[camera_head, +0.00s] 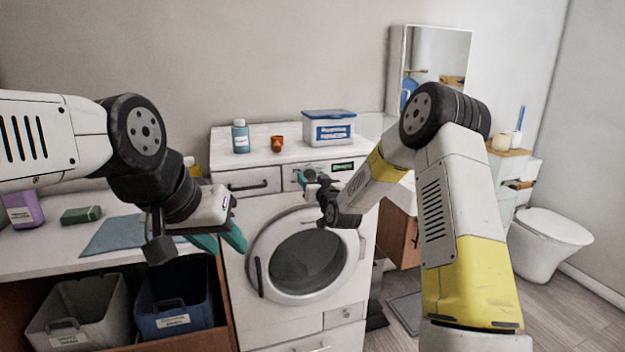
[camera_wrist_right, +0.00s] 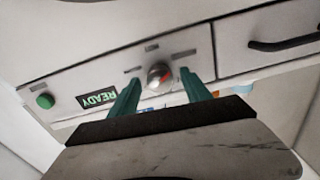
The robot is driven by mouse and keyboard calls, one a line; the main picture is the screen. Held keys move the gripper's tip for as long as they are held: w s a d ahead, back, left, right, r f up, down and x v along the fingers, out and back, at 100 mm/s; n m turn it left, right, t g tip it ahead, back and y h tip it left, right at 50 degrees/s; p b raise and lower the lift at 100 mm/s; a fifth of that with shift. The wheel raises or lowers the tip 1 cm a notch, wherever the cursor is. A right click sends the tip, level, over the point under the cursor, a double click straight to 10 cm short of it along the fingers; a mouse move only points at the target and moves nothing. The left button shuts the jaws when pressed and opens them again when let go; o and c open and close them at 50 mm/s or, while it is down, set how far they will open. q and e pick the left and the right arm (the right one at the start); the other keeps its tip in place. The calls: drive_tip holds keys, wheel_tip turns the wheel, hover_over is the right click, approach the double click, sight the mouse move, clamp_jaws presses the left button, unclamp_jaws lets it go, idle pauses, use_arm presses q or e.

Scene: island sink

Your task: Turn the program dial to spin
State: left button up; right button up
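The white washing machine (camera_head: 250,225) stands in the middle of the head view, door closed. Its program dial (camera_wrist_right: 159,75) is a small round silver knob with a red mark; the labels around it are too small to read. My right gripper (camera_head: 306,180) is at the control panel, and in the right wrist view (camera_wrist_right: 159,77) its two teal fingers stand apart on either side of the dial, with gaps visible. In the head view the gripper largely hides the dial. My left gripper (camera_head: 222,243) hangs empty in front of the counter and machine, its teal fingers apart.
The panel display (camera_wrist_right: 97,97) reads READY, with a green button (camera_wrist_right: 45,101) beside it. A drawer with a dark handle (camera_wrist_right: 285,43) is on the dial's other side.

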clamp_jaws()
drive_tip(key=shift+m, duration=0.3)
drive_tip(key=m, duration=0.5)
drive_tip(key=shift+d+m, duration=0.1)
drive_tip(key=shift+m, duration=0.3)
drive_tip(key=m, duration=0.5)
drive_tip(key=shift+m, duration=0.4)
drive_tip(key=shift+o, duration=0.5)
unclamp_jaws()
